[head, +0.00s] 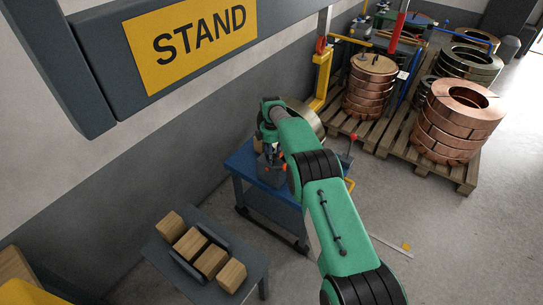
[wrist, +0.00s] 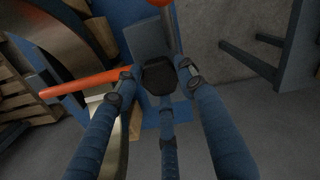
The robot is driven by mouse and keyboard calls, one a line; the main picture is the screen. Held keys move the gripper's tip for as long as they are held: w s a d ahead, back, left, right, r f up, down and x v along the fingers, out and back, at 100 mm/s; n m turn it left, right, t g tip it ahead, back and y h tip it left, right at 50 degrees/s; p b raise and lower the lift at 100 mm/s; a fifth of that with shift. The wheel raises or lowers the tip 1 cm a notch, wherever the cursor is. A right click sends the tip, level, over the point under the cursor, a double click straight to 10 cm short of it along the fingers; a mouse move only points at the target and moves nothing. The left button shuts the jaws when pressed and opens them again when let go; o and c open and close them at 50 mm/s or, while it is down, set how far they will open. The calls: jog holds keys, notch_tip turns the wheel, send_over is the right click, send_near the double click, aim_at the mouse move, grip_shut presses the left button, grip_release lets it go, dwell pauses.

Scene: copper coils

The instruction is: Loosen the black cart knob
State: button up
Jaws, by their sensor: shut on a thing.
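The black knob (wrist: 158,76) shows in the wrist view, between the blue fingers of my gripper (wrist: 156,82). The fingers are shut on the knob from the left, right and below. In the head view my gripper (head: 270,152) points down over the blue cart (head: 240,162), by the wall. The knob cannot be made out in the head view, where my gripper and the parts around it hide it. The cart's blue surface also shows behind the knob in the wrist view (wrist: 125,15).
An orange-red bar (wrist: 85,83) lies left of my fingers in the wrist view. A red ball-ended lever (head: 353,137) stands right of the cart. Wooden blocks (head: 209,260) lie on a grey table (head: 245,262). Copper coils (head: 458,120) sit on pallets. Floor at right is mostly clear.

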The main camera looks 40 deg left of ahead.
jog(key=o, duration=1.2)
jog(key=shift+c, duration=0.2)
jog(key=shift+r, duration=0.1)
notch_tip(320, 180, up, 12)
dwell(0.3)
